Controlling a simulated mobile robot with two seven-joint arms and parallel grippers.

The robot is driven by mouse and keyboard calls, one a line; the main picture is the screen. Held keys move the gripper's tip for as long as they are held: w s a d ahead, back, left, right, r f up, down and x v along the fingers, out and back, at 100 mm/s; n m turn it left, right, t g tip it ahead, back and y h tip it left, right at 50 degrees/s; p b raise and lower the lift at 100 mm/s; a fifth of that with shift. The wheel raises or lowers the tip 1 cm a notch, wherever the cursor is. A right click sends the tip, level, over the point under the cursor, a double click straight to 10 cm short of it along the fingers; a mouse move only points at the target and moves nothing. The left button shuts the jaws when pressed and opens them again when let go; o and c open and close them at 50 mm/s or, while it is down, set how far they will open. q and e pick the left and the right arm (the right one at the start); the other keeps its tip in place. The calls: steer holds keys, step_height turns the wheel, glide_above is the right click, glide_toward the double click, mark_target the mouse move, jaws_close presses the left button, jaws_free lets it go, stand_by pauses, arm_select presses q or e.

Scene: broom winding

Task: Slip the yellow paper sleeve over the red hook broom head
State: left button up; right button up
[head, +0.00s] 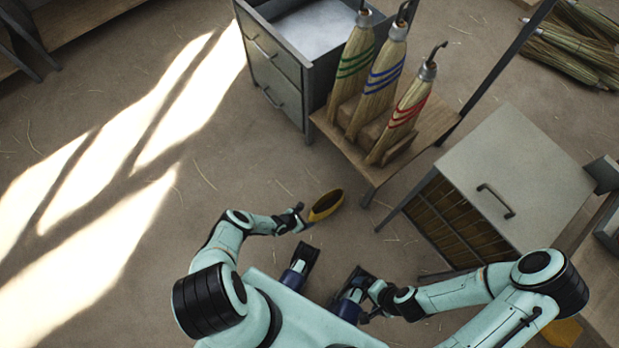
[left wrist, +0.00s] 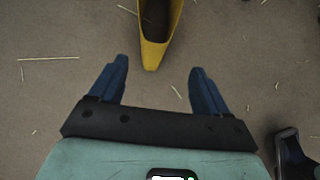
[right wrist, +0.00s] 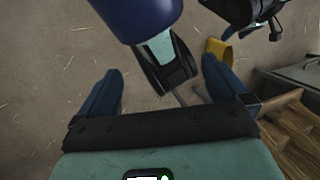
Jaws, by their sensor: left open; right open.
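The yellow paper sleeve (head: 326,206) shows in front of my left gripper (head: 300,214), its dark open mouth facing up. In the left wrist view the sleeve (left wrist: 151,52) has its narrow end between the two open fingertips, with gaps on both sides; I cannot tell whether it rests on the floor. The red hook broom (head: 412,98) stands tilted in a wooden rack, red bands around its straw and a dark hook on its metal cap. My right gripper (head: 364,312) is open and empty, low by my base. In the right wrist view (right wrist: 162,95) its fingers are apart.
A green-banded broom (head: 354,62) and a blue-banded broom (head: 383,72) stand left of the red one. A grey drawer cabinet (head: 272,70) is behind, a grey-topped cabinet (head: 520,170) right. Another yellow piece (head: 562,332) shows under my right arm. Floor at left is clear.

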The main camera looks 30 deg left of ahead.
mark_target(312, 214)
arm_select(q)
steer(key=f+b, duration=0.1)
steer(key=w+f+b, duration=0.1)
steer(key=f, duration=0.1)
steer(key=shift+w+a+b, duration=0.1)
steer(key=shift+w+b, duration=0.15)
steer(key=shift+b, duration=0.15)
steer(key=b+x, duration=0.5)
steer(key=x, duration=0.1)
steer(key=shift+w+f, duration=0.1)
steer(key=shift+w, duration=0.1)
steer(key=shift+b+x, duration=0.75)
steer(key=shift+b, duration=0.1)
steer(key=shift+w+f+b, duration=0.35)
steer(key=shift+w+b, duration=0.05)
arm_select(e)
steer(key=w+d+f+t+h, duration=0.1)
steer(key=w+d+f, duration=0.1)
steer(key=w+f, duration=0.3)
steer(key=w+d+f+t, duration=0.2)
steer(key=w+d+f, duration=0.1)
steer(key=f, duration=0.4)
steer(key=shift+w+d+m+h, duration=0.25)
steer(key=shift+w+m+h, duration=0.15)
steer(key=shift+w, duration=0.45)
steer(key=shift+f, duration=0.1)
